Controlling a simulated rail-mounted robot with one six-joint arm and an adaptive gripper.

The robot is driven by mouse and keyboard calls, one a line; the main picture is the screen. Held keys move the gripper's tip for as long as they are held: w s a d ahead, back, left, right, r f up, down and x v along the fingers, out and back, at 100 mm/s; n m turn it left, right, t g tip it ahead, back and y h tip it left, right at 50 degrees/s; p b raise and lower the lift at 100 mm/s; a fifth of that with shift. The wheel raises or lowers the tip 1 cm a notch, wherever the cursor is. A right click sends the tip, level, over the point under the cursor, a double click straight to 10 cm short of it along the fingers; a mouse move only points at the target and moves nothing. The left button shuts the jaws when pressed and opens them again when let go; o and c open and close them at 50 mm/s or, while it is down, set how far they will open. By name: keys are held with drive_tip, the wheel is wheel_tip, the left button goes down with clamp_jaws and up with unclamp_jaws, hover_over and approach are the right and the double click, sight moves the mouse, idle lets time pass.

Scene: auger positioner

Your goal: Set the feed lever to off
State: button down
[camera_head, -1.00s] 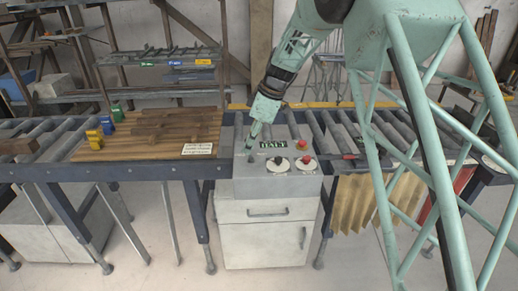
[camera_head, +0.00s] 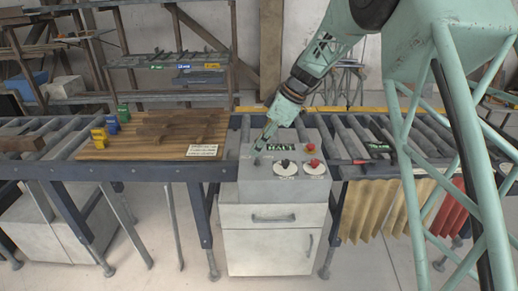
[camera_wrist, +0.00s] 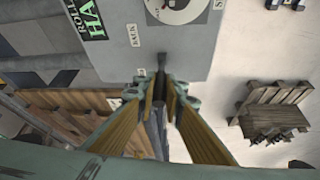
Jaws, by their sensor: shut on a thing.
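The grey control box (camera_head: 250,188) stands at the middle of the roller line, with a panel on its sloped top. My gripper (camera_head: 259,150) is over the left part of that panel, pointing down. In the wrist view my gripper (camera_wrist: 160,86) has its tips closed around a thin dark lever (camera_wrist: 162,60), which sticks out between them against the grey panel. Small labels sit near the lever; one (camera_wrist: 133,35) is too small to read surely. Which mark the lever points to cannot be told. In the head view the gripper mostly hides the lever.
On the panel are a dark knob dial (camera_head: 286,167), a red knob dial (camera_head: 314,168), a red button (camera_head: 310,147) and a dark sign (camera_head: 279,148). A wooden board (camera_head: 100,152) with colored blocks lies left. Rollers continue right.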

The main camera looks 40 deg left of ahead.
drive_tip(key=c, duration=2.7)
unclamp_jaws()
drive_tip(key=shift+v, duration=6)
